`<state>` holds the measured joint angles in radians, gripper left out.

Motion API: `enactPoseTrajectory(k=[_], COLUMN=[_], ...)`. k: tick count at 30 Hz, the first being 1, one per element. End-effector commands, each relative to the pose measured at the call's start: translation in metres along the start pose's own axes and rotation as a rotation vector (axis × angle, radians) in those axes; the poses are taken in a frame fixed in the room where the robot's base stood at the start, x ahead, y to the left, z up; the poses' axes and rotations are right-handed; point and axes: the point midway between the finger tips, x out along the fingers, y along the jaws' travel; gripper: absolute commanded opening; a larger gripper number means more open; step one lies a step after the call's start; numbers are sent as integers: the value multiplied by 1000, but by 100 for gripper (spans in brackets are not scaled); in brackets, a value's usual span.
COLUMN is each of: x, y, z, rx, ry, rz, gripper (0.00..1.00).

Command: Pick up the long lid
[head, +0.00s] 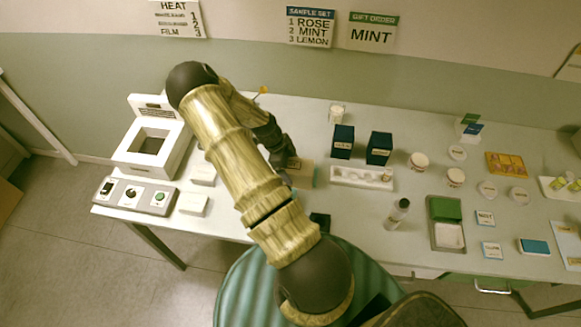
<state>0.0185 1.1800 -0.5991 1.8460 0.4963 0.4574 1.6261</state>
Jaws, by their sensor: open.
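A tan, block-like piece (304,174) lies on the table, partly hidden behind my arm; I cannot tell for sure whether it is the long lid. My gripper (288,166) is dark and points down right beside its left end. The fingertips are mostly hidden by my own arm, and I see nothing held in them. I cannot tell whether they touch the tan piece. A long white holder (345,182) with several round things in it lies to the right of the tan piece.
Two dark blue boxes (343,141) (379,148) stand behind the white holder. A white heating device (181,150) and a control panel (150,196) are at the left.

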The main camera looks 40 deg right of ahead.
Motion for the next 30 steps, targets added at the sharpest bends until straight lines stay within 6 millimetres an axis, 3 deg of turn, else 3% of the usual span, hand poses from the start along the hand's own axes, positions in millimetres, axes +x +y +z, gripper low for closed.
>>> enactPoseTrajectory(k=[18,26,30], x=[7,6,6], y=[0,0,0], z=[0,0,0], rx=[0,0,1], ry=[-1,-1,-1], rz=[-1,-1,-1], gripper=[91,42,42])
